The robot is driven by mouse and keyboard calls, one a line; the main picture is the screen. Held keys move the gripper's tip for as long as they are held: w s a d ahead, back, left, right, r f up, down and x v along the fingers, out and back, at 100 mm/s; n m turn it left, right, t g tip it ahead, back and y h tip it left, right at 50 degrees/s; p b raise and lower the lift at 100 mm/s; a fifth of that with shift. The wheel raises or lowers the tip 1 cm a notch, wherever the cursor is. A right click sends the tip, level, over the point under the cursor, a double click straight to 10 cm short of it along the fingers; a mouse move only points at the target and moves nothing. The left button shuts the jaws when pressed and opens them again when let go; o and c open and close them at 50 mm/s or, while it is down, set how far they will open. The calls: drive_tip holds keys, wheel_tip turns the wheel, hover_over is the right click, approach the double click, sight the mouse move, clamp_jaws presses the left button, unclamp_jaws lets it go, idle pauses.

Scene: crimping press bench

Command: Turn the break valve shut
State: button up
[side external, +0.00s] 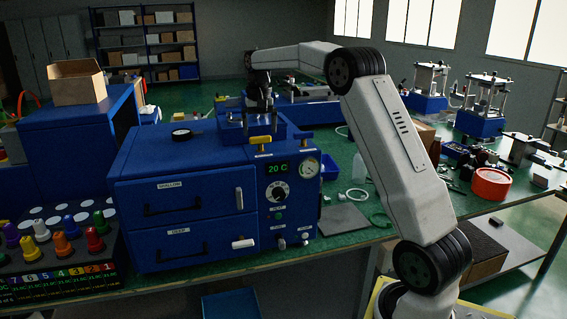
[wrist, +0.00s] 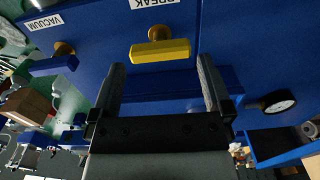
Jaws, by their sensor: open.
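The break valve's yellow bar handle (wrist: 160,51) sits on a brass stem on the blue cabinet top, beside a label reading BREAK in the wrist view. The bar lies roughly crosswise in that view. The yellow handle also shows in the side view (side external: 261,140), near the top's front edge. My gripper (wrist: 160,68) is open and empty. Its two fingers point toward the handle, one toward each end of the bar, and I cannot tell whether they touch it.
A blue vacuum valve handle (wrist: 54,65) on its own brass stem stands beside the break valve. A round gauge (wrist: 277,102) shows on the other side. The blue cabinet (side external: 170,165) has two drawers. A cardboard box (side external: 77,84) sits on a taller blue unit at left.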

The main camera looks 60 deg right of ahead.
sight(257, 138)
drive_tip(key=shift+r, duration=2.75)
drive_tip(key=shift+w+a+f, duration=0.15)
drive_tip(key=shift+a+f, duration=0.25)
drive_tip(key=shift+a, duration=0.1)
drive_tip(key=s+a+f+n+t, duration=0.1)
drive_tip(key=s+a+f+n, duration=0.1)
drive_tip(key=a+f, duration=0.45)
drive_tip(key=s+a+f+n, duration=0.1)
drive_tip(key=a+f+n, duration=0.2)
drive_tip(key=a+f, duration=0.35)
drive_tip(key=s+a+f+n, duration=0.2)
drive_tip(key=s+a+f, duration=0.2)
drive_tip(key=s+a, duration=0.2)
drive_tip(key=s+a+f+n+t, duration=0.1)
drive_tip(key=s+a+f, duration=0.4)
drive_tip(key=s, duration=0.5)
drive_tip(key=shift+s+a+f+n+t, duration=0.25)
drive_tip(key=shift+a+n, duration=0.35)
drive_tip(key=shift+a, duration=0.5)
